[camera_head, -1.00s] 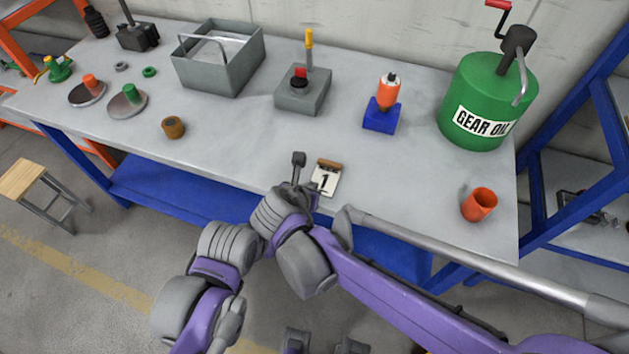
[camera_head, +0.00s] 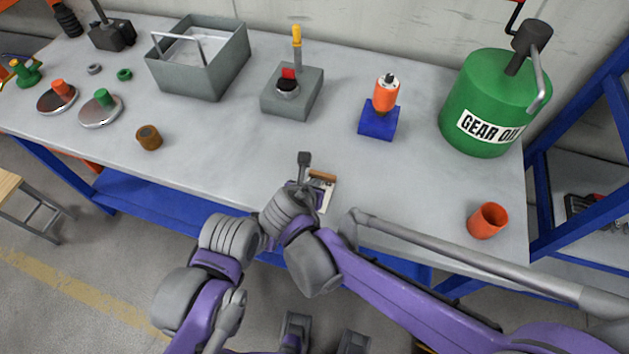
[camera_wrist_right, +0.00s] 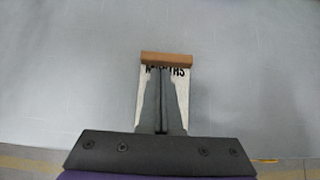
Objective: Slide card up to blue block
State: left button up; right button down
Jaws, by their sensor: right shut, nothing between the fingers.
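The card (camera_head: 327,194) is pale with a brown strip (camera_head: 322,176) along its far edge. It lies flat near the front edge of the table. The blue block (camera_head: 378,122) stands farther back and to the right, clear of the card, with an orange bottle-like part on it. My right gripper (camera_head: 315,184) is over the card and hides much of its face. In the right wrist view the shut fingers (camera_wrist_right: 163,70) lie over the middle of the card (camera_wrist_right: 148,90), tips close to the brown strip (camera_wrist_right: 167,59). Contact cannot be told. My left gripper is not seen.
The table between card and blue block is bare. A grey block (camera_head: 292,95) with a yellow-handled part, a green gear oil drum (camera_head: 480,105) and an orange cup (camera_head: 488,220) stand around. A brown ring (camera_head: 149,137) and a grey bin (camera_head: 200,75) are at left.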

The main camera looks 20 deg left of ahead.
jog(key=w, duration=0.5)
jog(key=w+b, duration=0.1)
jog(key=w, duration=0.5)
jog(key=w+b, duration=0.1)
jog(key=w, duration=0.4)
jog(key=shift+w+d, duration=0.25)
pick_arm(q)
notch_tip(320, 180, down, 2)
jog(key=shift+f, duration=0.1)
pick_arm(e)
jog(key=shift+s, duration=0.1)
